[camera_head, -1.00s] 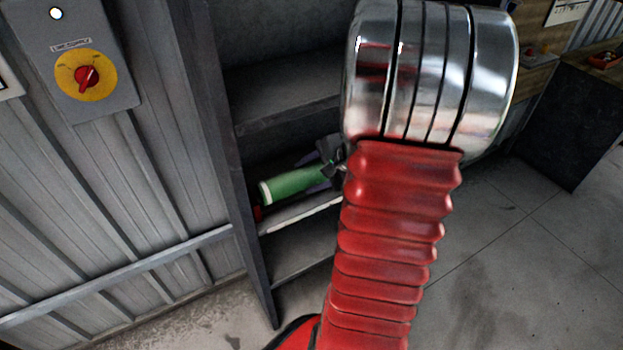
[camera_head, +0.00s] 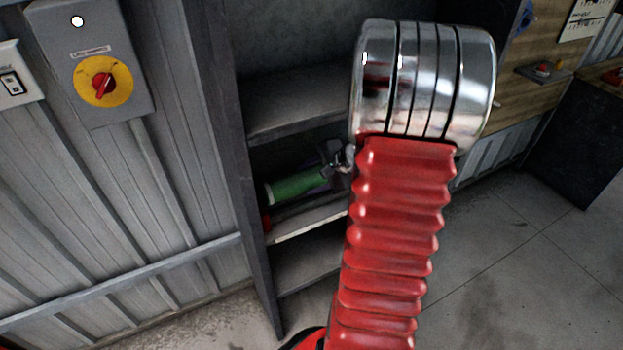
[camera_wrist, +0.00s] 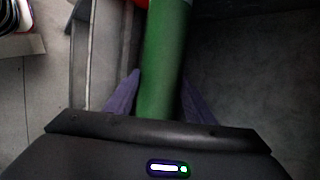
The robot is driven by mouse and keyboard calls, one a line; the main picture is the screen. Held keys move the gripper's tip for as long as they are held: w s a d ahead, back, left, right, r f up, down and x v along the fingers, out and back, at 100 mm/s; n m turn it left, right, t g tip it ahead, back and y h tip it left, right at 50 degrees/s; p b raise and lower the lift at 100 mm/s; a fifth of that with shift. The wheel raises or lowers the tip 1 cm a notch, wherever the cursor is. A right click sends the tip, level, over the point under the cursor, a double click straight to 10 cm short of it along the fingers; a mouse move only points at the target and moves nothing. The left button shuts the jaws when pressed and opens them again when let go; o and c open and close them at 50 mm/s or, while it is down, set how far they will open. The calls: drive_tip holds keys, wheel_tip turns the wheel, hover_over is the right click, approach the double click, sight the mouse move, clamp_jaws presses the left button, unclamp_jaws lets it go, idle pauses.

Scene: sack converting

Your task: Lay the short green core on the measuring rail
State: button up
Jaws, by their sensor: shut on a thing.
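The green core (camera_head: 299,184) is a green tube with a pale end, at the middle shelf of a dark rack in the head view. My gripper (camera_head: 333,166) is at its right end, partly hidden behind my arm. In the wrist view the green core (camera_wrist: 162,65) runs up the middle, between the two purple fingers of my gripper (camera_wrist: 160,92), which are shut on it. I cannot tell whether the core touches the shelf. I see no measuring rail that I can make out.
The dark shelf rack (camera_head: 295,130) has an upright post left of the core and a board above it. A small red thing (camera_head: 266,222) lies beside the core's left end. A switch box (camera_head: 100,70) is on the wall at left. Open floor (camera_head: 500,260) lies at right.

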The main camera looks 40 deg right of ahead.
drive_tip(key=shift+f, duration=2.35)
drive_tip(key=shift+a+f, duration=0.2)
drive_tip(key=shift+a, duration=0.25)
drive_tip(key=shift+a+f, duration=0.1)
drive_tip(key=o, duration=1.4)
drive_tip(key=shift+a, duration=0.1)
drive_tip(key=shift+s, duration=0.1)
drive_tip(key=v, duration=0.9)
drive_tip(key=d+v, duration=0.1)
drive_tip(key=v, duration=0.4)
drive_tip(key=shift+r, duration=0.3)
